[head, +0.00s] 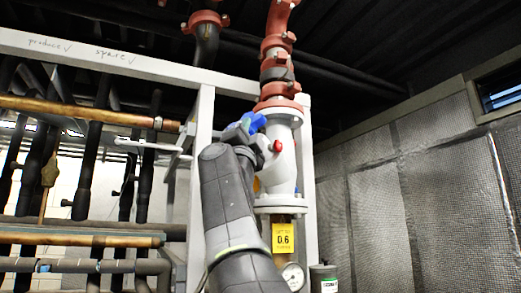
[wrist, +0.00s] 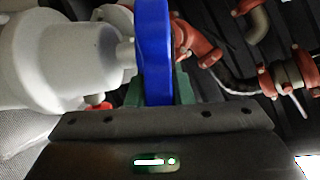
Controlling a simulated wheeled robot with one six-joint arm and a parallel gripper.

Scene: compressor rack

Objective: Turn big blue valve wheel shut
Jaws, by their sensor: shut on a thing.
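The big blue valve wheel (head: 256,122) shows partly in the head view, beside the white valve body (head: 281,170); my dark arm hides the rest. In the wrist view the wheel (wrist: 154,45) is seen edge-on, upright in the middle, with the white body (wrist: 65,62) and its stem to the left. My gripper (wrist: 158,92) is shut on the wheel's rim, with one greenish finger on each side. In the head view my gripper (head: 238,131) is at the wheel's left side, and its fingers are hard to make out.
A white frame post (head: 202,115) stands close left of my arm. Copper pipes (head: 85,110) run farther left. Red pipe fittings (head: 278,60) rise above the valve. A yellow tag (head: 283,238) and a gauge (head: 292,275) sit below it. The right side is clear before the mesh wall (head: 405,200).

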